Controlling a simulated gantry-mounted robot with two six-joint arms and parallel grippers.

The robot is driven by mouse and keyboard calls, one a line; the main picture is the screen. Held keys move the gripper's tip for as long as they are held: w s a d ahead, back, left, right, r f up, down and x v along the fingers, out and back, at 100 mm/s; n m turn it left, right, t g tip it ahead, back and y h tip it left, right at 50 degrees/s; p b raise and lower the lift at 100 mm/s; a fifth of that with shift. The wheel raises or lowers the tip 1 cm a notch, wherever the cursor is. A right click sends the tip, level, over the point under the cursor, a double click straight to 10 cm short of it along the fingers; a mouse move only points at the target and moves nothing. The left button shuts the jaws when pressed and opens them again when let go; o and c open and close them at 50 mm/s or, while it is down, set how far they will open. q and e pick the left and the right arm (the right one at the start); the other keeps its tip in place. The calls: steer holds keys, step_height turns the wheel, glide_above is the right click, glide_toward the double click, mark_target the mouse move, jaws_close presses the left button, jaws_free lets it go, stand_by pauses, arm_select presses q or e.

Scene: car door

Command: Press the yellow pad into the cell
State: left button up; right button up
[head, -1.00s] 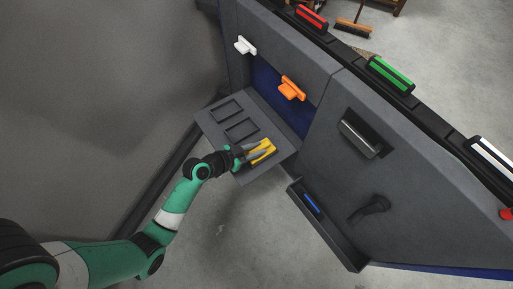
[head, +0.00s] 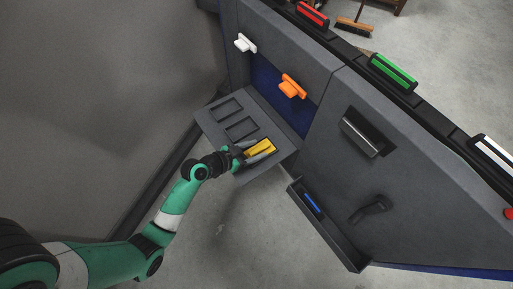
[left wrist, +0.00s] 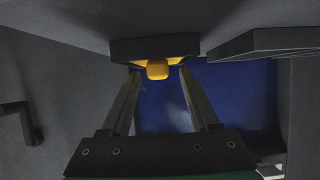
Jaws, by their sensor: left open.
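The yellow pad (head: 261,147) is at the nearest of three dark-framed cells on the grey panel (head: 213,124) in the head view. A dark frame (left wrist: 125,50) surrounds it in the left wrist view, where its yellow knob (left wrist: 157,69) sticks out toward me. I cannot tell how deep the pad sits. My left gripper (head: 251,152) is open at the pad. Its fingers (left wrist: 160,92) stand on either side of the knob, with gaps between. My right gripper is not in view.
Two empty-looking cell frames (head: 228,110) lie beside the yellow one. White (head: 245,44) and orange (head: 292,87) handled pieces are on the door behind. A tray with a blue piece (head: 312,203) and a door handle (head: 370,209) are to the right.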

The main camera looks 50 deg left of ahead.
arm_select(q)
steer(key=p+v, duration=0.2)
steer(key=v, duration=0.6)
steer(key=shift+w+r, duration=0.1)
steer(key=p+v, duration=0.2)
steer(key=shift+s+a+r+p, duration=0.1)
steer(key=shift+s+r+p, duration=0.1)
steer(key=shift+s+p, duration=0.1)
steer(key=shift+s, duration=0.25)
